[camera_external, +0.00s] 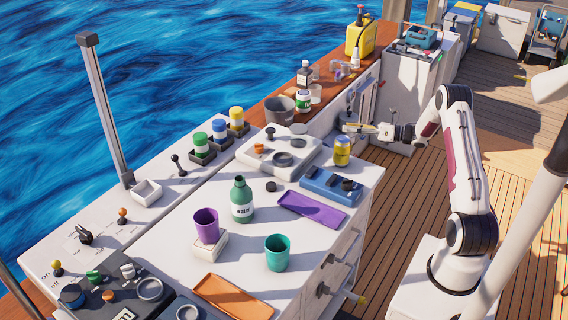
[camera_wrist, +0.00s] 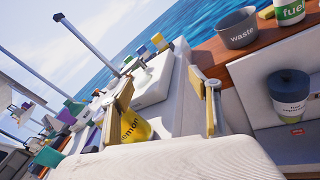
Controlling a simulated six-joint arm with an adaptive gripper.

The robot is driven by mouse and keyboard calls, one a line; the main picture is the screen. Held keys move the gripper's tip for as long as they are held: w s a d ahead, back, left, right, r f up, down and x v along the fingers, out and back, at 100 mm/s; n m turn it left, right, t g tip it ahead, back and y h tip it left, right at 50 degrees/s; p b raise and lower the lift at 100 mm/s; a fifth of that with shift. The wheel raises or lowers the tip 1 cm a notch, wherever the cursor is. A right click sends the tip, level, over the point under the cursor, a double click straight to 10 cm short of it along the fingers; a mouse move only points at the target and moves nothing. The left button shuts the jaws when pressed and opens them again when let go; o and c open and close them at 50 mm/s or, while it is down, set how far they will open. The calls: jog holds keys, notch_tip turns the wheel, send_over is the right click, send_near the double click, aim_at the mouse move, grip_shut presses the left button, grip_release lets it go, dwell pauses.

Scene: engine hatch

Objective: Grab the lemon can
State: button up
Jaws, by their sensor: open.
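The lemon can (camera_external: 342,151) is yellow with a pale lid and stands upright near the right edge of the white counter in the external view. In the wrist view the lemon can (camera_wrist: 135,127) shows low beside the left finger, its label partly readable and its left part hidden by that finger. My gripper (camera_external: 347,128) is open and empty, pointing left just beyond the can in the external view. In the wrist view the fingers of my gripper (camera_wrist: 160,88) are spread wide, with the can nearer the left one. I cannot tell whether a finger touches the can.
A blue tray (camera_external: 331,186) stands just in front of the can. A white hob-like unit (camera_external: 279,151) lies to its left. A grey waste bin (camera_external: 279,110) stands behind, also in the wrist view (camera_wrist: 238,28). A green bottle (camera_external: 241,200) stands mid-counter.

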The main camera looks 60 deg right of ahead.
aim_at(342, 148)
jog(key=s+a+n+y, duration=0.1)
jog(key=s+n+y, duration=0.1)
jog(key=n, duration=0.1)
jog(key=s+a+f+n+g+y, duration=0.1)
jog(key=s+a+n+y, duration=0.1)
jog(key=s+n, duration=0.1)
jog(key=s+a+f+n+g+y, duration=0.1)
jog(key=s+a+n+y, duration=0.1)
jog(key=n, duration=0.1)
jog(key=shift+s+a+f, duration=0.2)
jog(key=shift+f, duration=0.05)
jog(key=shift+s+a+n+g+y, duration=0.35)
jog(key=shift+a+n+g+y, duration=0.15)
jog(key=shift+n+g, duration=0.1)
jog(key=shift+w, duration=0.1)
jog(key=shift+x, duration=1.2)
jog(key=shift+w, duration=0.1)
jog(key=shift+x, duration=2.55)
jog(key=shift+w+d, duration=0.15)
jog(key=shift+d, duration=0.05)
